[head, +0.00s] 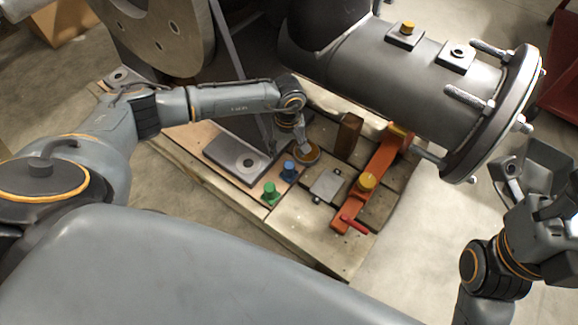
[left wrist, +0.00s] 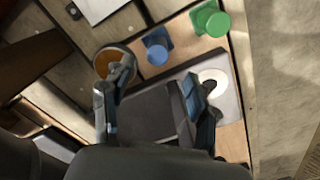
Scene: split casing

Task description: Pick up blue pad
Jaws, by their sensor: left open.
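The blue pad (head: 289,171) is a small blue knob on a square blue base. It stands on a tan board of the low wooden platform, between a green knob (head: 270,192) and a round orange-brown disc (head: 307,153). My left gripper (head: 288,148) is open and empty above and just behind the blue pad. In the left wrist view the blue pad (left wrist: 157,46) lies beyond the fingertips (left wrist: 157,82), apart from both fingers. My right gripper (head: 530,178) is at the right edge, far from the pad; its jaw opening is unclear.
A large grey flanged cylinder (head: 420,80) hangs over the platform's back right. An orange bar (head: 375,178) with a yellow knob and a red handle stands right of the pad. A brown wooden block (head: 348,133) and a grey plate (head: 326,185) are nearby. Floor is clear in front.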

